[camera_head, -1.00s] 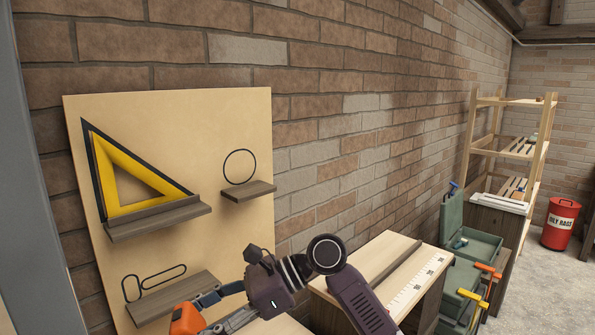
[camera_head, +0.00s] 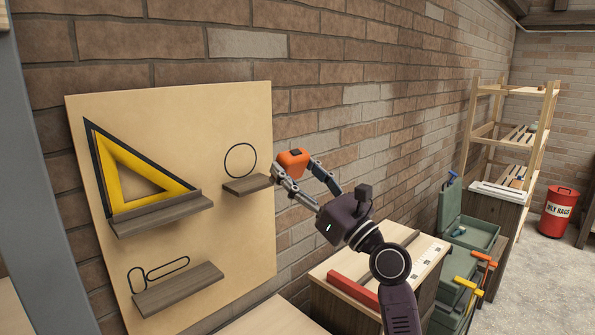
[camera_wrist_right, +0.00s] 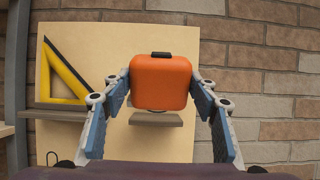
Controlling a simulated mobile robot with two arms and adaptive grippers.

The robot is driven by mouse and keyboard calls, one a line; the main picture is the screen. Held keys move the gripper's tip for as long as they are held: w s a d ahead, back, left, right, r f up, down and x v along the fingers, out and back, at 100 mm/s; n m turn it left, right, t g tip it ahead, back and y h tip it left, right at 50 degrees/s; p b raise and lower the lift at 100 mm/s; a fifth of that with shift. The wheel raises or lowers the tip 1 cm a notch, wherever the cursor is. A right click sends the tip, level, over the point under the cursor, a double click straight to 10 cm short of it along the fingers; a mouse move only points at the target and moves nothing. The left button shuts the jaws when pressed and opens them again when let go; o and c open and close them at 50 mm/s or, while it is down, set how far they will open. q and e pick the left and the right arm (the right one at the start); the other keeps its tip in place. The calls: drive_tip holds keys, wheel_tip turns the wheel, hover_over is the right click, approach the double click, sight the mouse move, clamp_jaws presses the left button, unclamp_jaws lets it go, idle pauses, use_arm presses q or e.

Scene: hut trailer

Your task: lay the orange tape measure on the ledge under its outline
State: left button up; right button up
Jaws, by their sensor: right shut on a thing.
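The orange tape measure (camera_head: 293,162) is held in my right gripper (camera_head: 294,167), off any surface. In the head view it is just right of the small ledge (camera_head: 248,184) under the round outline (camera_head: 240,160) on the board. In the right wrist view the tape measure (camera_wrist_right: 161,82) sits between both fingers, black tab up. There it is in front of the small ledge (camera_wrist_right: 156,119) and hides most of the round outline. My left gripper is not in view.
A yellow set square (camera_head: 130,178) stands on a wider ledge (camera_head: 160,214) at left. A lower ledge (camera_head: 178,289) under an elongated outline is empty. A bench with a red bar (camera_head: 353,290) is below my right arm. Green toolboxes (camera_head: 470,235) stand at right.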

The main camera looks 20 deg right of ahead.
drive_tip(key=w, duration=0.1)
drive_tip(key=w+a+b, duration=0.1)
drive_tip(key=w, duration=0.1)
drive_tip(key=shift+w+a+f+b, duration=0.15)
drive_tip(key=shift+w+f+b, duration=0.05)
drive_tip(key=shift+f+b, duration=0.15)
drive_tip(key=w+a+f+b, duration=0.3)
drive_tip(key=w+b, duration=0.4)
drive_tip(key=shift+w, duration=0.35)
drive_tip(key=o, duration=1.5)
drive_tip(key=shift+f, duration=0.1)
